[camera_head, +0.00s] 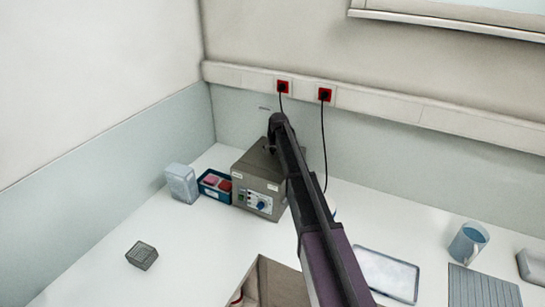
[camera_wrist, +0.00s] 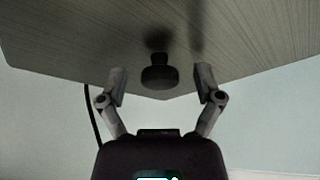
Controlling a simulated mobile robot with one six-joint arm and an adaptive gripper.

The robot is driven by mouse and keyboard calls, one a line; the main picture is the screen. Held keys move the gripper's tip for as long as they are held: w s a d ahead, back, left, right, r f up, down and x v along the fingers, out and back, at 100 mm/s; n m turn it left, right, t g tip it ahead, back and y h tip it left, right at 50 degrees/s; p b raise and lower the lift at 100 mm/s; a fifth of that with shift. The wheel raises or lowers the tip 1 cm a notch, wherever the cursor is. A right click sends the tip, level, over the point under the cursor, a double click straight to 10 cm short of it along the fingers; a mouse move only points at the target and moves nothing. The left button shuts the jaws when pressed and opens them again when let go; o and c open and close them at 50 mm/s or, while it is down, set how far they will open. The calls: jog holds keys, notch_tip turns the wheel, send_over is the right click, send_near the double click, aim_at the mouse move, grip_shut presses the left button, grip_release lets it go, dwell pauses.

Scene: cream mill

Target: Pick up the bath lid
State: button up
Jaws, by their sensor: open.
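The bath (camera_head: 260,190) is a grey metal box with a control panel and a blue dial, at the back of the counter near the corner. Its grey lid (camera_head: 256,160) lies on top; it also fills the upper part of the wrist view as a brushed surface (camera_wrist: 230,35). A dark round knob (camera_wrist: 159,76) stands on the lid. My gripper (camera_wrist: 160,85) is open, with one finger on each side of the knob and a gap on both sides. In the head view my arm covers the right part of the bath.
Left of the bath stand a blue tray (camera_head: 204,189) with red items and a pale container (camera_head: 181,183). A small grey rack (camera_head: 142,255) lies at the front left. A white tray (camera_head: 386,274) and a blue jug (camera_head: 468,243) are to the right. A black cable (camera_head: 323,150) hangs behind my arm.

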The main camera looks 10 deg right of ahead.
aim_at(273, 148)
dwell(0.5)
jog(key=c, duration=1.2)
jog(key=shift+o, duration=0.2)
jog(key=shift+r, duration=0.2)
notch_tip(273, 148, up, 4)
jog(key=p, duration=0.4)
jog(key=shift+f, duration=0.2)
jog(key=s, duration=1)
jog(key=s+r+p, duration=0.1)
jog(key=s, duration=0.5)
jog(key=shift+d, duration=0.3)
jog(key=shift+r, duration=0.15)
jog(key=shift+r+p, duration=0.9)
jog(key=shift+p, duration=0.15)
